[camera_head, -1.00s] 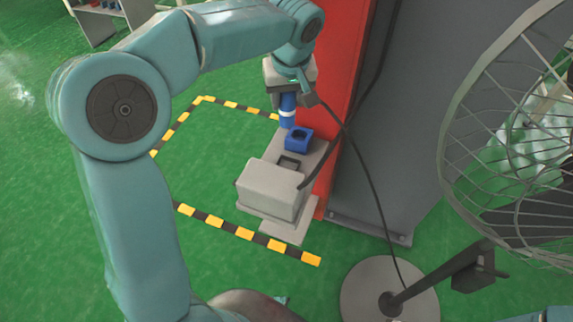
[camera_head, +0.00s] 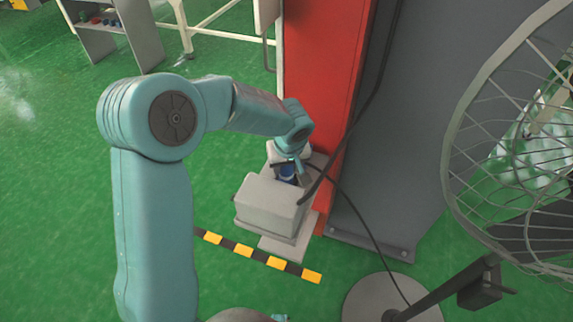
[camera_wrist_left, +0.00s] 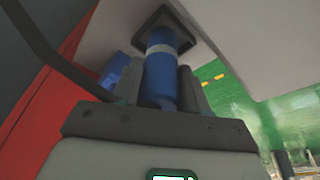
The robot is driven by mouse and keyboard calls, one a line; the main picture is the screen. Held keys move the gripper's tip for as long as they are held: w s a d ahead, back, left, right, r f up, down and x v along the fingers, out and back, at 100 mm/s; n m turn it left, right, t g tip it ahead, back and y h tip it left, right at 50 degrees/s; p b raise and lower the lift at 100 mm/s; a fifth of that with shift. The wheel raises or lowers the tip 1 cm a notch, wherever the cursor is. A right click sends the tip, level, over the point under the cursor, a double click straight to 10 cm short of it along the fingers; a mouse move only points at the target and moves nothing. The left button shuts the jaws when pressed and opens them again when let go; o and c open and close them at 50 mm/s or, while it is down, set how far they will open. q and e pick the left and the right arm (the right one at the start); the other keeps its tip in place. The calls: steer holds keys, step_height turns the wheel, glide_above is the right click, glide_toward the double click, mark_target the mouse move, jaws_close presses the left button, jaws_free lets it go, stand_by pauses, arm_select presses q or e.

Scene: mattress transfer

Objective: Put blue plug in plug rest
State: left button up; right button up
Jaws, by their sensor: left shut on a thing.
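The blue plug (camera_wrist_left: 162,72), with a pale band around it, is between the fingers of my left gripper (camera_wrist_left: 163,88) in the left wrist view. Its far end is at a dark square-rimmed opening (camera_wrist_left: 151,20) in a pale surface; how deep it sits I cannot tell. A separate blue block (camera_wrist_left: 114,70) shows behind the left finger. In the head view my left gripper (camera_head: 289,160) is low over the grey unit, and a blue part (camera_head: 287,172) shows below it. Which part is the plug rest is not clear.
A grey box (camera_head: 268,203) stands just in front of the gripper. A red column (camera_head: 325,80) and grey panel (camera_head: 395,140) rise behind it. A black cable (camera_head: 350,200) hangs nearby. A large caged fan (camera_head: 515,150) is at right.

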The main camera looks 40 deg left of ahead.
arm_select(q)
steer(key=shift+r, duration=0.1)
steer(key=o, duration=1.1)
steer(key=shift+o, duration=0.2)
steer(key=shift+r, duration=0.1)
steer(key=v, duration=1.2)
steer(key=shift+p, duration=0.3)
